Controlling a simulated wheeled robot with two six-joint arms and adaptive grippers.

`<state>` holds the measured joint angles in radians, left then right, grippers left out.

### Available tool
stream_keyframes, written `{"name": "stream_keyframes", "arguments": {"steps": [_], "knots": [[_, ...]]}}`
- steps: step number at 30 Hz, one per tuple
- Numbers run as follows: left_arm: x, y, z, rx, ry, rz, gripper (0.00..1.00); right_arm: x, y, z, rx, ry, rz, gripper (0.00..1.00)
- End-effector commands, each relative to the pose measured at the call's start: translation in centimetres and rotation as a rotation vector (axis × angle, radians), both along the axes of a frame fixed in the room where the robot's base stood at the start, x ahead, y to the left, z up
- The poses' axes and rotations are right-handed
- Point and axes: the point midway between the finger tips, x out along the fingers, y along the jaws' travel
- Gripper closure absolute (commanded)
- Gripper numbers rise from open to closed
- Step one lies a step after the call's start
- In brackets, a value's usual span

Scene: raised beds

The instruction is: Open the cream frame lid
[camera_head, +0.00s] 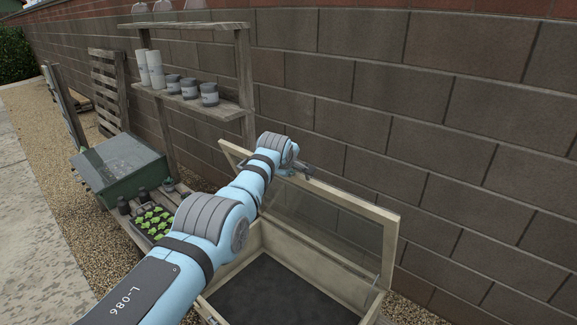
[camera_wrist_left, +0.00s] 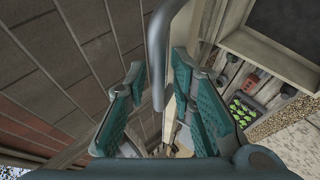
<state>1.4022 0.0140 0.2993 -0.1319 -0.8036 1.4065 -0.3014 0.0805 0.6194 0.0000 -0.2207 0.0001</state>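The cream frame lid (camera_head: 352,195) is a wooden frame with a clear pane, standing steeply raised at the back of its box, near the wall. The cream box (camera_head: 305,262) below is uncovered and shows a dark floor. My left gripper (camera_head: 302,169) is at the lid's upper edge, partly hidden by my own wrist. In the left wrist view my left gripper's teal fingers (camera_wrist_left: 160,100) are spread apart. A grey bent handle bar (camera_wrist_left: 159,50) reaches between them, with gaps visible on both sides. My right gripper is in neither view.
A block wall (camera_head: 470,130) rises close behind the lid. Left of the box are a tray of green seedlings (camera_head: 152,222) and a dark green box (camera_head: 118,160). A wooden shelf (camera_head: 205,105) with pots and cans stands against the wall. Gravel and paving lie at left.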

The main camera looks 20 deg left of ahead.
Motion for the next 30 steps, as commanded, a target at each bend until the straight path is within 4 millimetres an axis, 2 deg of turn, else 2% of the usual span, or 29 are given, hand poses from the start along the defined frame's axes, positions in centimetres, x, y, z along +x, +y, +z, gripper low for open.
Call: {"name": "stream_keyframes", "arguments": {"steps": [13, 19, 24, 30], "knots": [[-0.2, 0.1, -0.4, -0.001, 0.009, 0.002, 0.7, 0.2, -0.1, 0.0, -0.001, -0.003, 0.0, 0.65], [-0.6, 0.1, 0.2, 0.0, 0.006, 0.004, 0.7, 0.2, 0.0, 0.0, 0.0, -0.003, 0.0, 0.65], [-2.3, -0.2, 1.3, -0.002, 0.007, 0.002, 0.7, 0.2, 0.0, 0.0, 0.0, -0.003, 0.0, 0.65], [-4.9, -0.6, 3.6, -0.001, 0.006, 0.001, 0.7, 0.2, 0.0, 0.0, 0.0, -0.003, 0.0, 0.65]]}}
